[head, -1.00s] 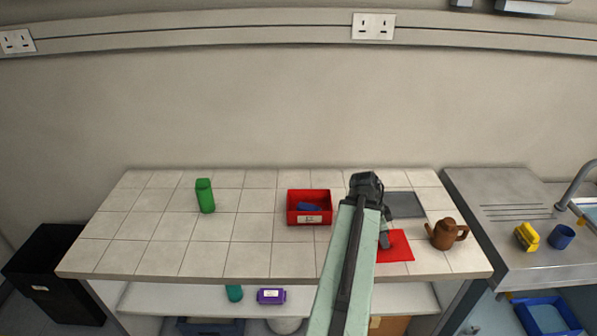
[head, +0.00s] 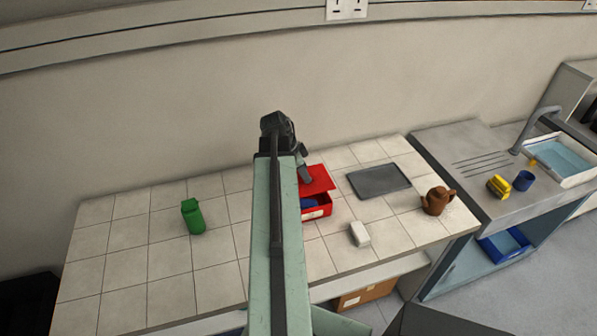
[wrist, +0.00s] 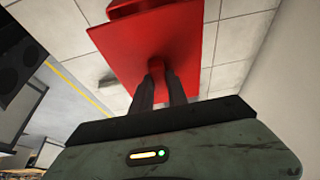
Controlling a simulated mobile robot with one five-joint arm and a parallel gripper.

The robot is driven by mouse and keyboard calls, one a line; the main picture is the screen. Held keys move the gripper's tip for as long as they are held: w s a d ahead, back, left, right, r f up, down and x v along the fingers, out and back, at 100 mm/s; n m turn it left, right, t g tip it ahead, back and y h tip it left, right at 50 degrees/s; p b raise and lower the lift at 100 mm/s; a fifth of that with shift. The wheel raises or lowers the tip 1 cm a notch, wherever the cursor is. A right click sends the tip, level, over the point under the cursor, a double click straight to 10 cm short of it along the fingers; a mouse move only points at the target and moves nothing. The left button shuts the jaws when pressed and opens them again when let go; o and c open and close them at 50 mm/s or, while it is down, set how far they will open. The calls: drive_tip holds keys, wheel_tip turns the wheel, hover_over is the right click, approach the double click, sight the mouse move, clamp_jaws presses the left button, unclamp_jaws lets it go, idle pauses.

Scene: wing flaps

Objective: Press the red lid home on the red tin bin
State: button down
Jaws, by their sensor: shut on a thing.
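The red lid (head: 319,183) is a flat square plate with a small knob. My gripper (head: 305,179) is shut on that knob; the wrist view also shows the lid (wrist: 135,52) in the fingers (wrist: 157,72). The red tin bin (head: 320,212) stands on the tiled counter, partly hidden by my arm. The lid is over the back part of the bin, and the front opening still shows. A blue thing (head: 309,203) lies inside the bin. I cannot tell whether the lid touches the rim.
A white block (head: 359,234) lies right of the bin, in front of a grey tray (head: 379,181). A brown teapot (head: 436,201) stands near the counter's right end. A green container (head: 193,216) stands at the left, with bare tiles around it.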

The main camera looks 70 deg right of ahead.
drive_tip(key=shift+w+f+b, duration=0.2)
drive_tip(key=shift+f+b, duration=0.45)
drive_tip(key=shift+f, duration=0.15)
drive_tip(key=f+b, duration=0.4)
drive_tip(key=shift+s+f+b, duration=0.2)
drive_tip(key=shift+f+b, duration=0.15)
drive_tip(key=shift+f, duration=0.15)
idle(1.0)
drive_tip(key=c, duration=1.2)
unclamp_jaws()
drive_tip(key=o, duration=0.5)
